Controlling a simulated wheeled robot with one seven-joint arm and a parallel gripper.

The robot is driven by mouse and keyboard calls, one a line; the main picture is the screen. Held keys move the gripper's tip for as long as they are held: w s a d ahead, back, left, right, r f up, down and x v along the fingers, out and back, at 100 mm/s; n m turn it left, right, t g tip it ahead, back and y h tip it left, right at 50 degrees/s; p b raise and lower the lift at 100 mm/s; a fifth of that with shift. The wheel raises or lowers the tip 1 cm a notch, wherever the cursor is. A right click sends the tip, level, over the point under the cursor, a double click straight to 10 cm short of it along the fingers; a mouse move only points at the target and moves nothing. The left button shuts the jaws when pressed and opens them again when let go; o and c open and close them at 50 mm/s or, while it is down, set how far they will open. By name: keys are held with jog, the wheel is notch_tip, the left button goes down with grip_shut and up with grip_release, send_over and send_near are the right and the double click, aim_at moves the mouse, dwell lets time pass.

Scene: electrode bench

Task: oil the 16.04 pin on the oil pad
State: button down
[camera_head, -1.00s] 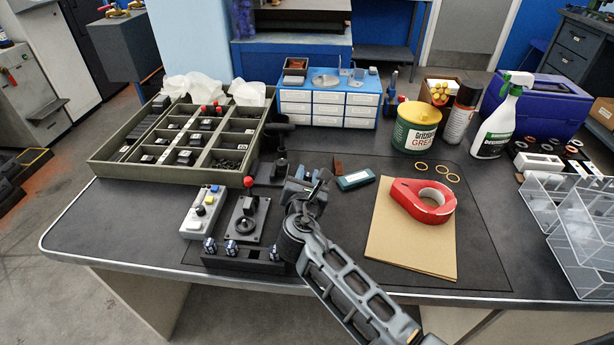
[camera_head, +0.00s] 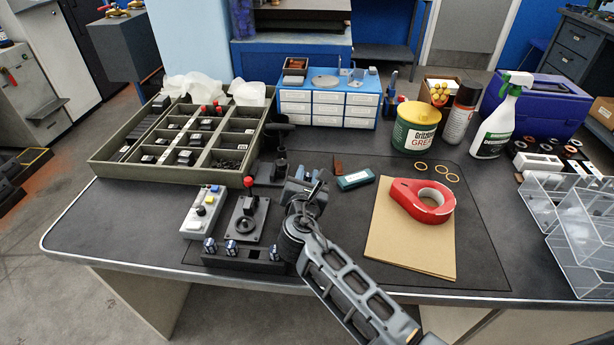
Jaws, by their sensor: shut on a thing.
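My gripper (camera_head: 304,182) is low over the bench, left of the middle, seen from behind. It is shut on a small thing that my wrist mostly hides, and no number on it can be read. A teal block (camera_head: 356,179) and a small brown piece (camera_head: 338,167) lie just right of my gripper. I cannot tell which thing is the oil pad.
A green compartment tray (camera_head: 106,171) stands at the back left. A grey button box (camera_head: 198,222) and a black lever plate (camera_head: 246,238) are left of my arm. A red tape roll (camera_head: 408,203) lies on brown card (camera_head: 388,262). A grease tub (camera_head: 414,132) stands behind.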

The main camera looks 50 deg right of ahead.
aim_at(307, 175)
jog(key=shift+f, duration=0.1)
notch_tip(307, 175, up, 7)
jog(key=p, duration=0.7)
dwell(1.0)
